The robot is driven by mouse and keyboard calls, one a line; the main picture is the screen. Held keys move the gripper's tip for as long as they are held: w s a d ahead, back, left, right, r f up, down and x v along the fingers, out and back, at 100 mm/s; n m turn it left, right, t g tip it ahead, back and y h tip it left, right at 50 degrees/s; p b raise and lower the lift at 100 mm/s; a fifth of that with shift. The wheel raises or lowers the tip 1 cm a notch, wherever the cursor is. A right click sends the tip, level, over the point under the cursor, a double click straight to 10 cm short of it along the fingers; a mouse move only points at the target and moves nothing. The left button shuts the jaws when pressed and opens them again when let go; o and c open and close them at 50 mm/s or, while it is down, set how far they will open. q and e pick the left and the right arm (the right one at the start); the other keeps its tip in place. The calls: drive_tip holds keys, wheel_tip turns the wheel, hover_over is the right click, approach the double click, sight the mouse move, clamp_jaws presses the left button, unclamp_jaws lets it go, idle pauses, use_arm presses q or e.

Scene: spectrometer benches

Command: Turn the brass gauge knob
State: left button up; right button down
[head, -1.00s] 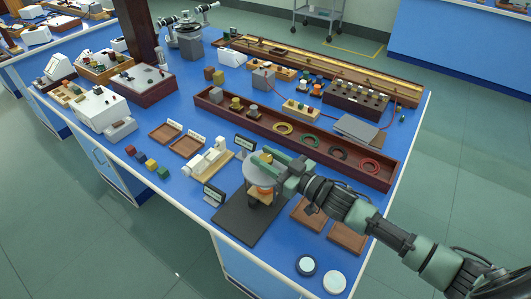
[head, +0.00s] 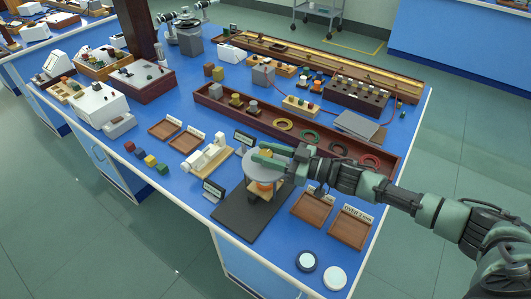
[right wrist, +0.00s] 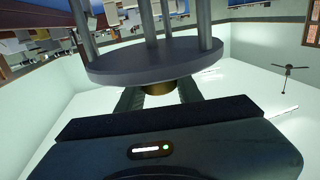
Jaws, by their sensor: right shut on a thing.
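The gauge is a round grey plate (head: 254,176) on posts above a dark base mat (head: 236,218), near the front edge of the blue bench in the head view. Most of the knob is hidden by the fingers and plate. My left gripper is not in view.
A long wooden tray (head: 226,119) with coloured rings lies behind the gauge. Two small wooden trays (head: 348,229) lie right of it under my arm. A white model on a wooden base (head: 207,156) and a small sign (head: 213,191) stand close on the left.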

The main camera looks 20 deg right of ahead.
drive_tip(key=c, duration=0.9)
unclamp_jaws()
drive_tip(key=shift+c, duration=0.2)
drive_tip(key=shift+s+d+f, duration=0.1)
drive_tip(key=shift+s+d, duration=0.2)
drive_tip(key=shift+d, duration=0.1)
drive_tip(key=b+v, duration=0.1)
drive_tip(key=v, duration=0.5)
drive_tip(key=shift+s+d+b, duration=0.2)
drive_tip(key=shift+d+b, duration=0.15)
drive_tip(key=shift+b, duration=0.05)
